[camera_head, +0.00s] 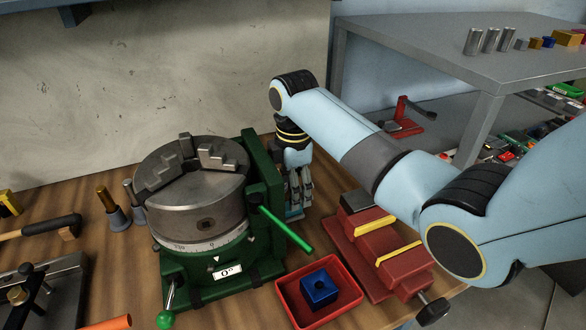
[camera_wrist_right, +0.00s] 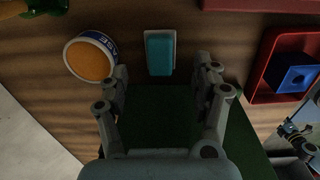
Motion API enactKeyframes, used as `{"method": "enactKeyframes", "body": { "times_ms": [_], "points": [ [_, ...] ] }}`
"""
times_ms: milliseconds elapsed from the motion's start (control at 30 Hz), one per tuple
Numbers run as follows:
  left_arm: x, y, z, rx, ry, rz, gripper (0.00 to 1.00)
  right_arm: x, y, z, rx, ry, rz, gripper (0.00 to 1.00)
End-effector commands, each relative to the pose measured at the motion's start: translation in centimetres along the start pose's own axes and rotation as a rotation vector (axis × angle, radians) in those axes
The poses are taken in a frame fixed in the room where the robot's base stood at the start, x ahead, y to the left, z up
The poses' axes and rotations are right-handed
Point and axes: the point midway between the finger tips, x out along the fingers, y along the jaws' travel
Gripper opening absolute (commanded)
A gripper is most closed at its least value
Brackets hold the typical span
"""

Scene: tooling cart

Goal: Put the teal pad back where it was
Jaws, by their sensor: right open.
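The teal pad (camera_wrist_right: 159,52) shows in the right wrist view as a small upright rectangle with a pale edge, near the brown wooden surface. My right gripper (camera_wrist_right: 163,84) is open, with its fingers apart on either side below the pad in the picture. Nothing shows between the fingertips except a dark green surface. In the head view my right gripper (camera_head: 298,190) points down just right of the green upright plate (camera_head: 266,165) of the rotary table. The pad is mostly hidden there. My left gripper is not in view.
A round tin with orange contents (camera_wrist_right: 88,60) stands left of the pad in the wrist view. A red tray (camera_head: 347,272) with a blue block (camera_head: 319,289), a red vise (camera_head: 385,262) and a green handle (camera_head: 286,229) lie close to the right gripper.

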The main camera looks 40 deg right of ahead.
Motion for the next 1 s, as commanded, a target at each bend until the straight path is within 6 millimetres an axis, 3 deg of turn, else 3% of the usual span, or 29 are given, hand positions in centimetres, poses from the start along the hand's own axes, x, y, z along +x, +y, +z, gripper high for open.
{"method": "enactKeyframes", "body": {
  "times_ms": [100, 333, 1000],
  "points": [
    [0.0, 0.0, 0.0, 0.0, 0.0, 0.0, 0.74, -2.6, 0.1, 0.0, 0.0, 0.0, 0.004, 0.66],
    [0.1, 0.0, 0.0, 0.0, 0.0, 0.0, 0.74, -5.4, 0.1, 0.0, 0.001, 0.0, 0.001, 0.66],
    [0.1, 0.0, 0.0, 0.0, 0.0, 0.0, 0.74, -5.7, 0.0, 0.0, 0.0, 0.0, -0.001, 0.66]
  ]
}}
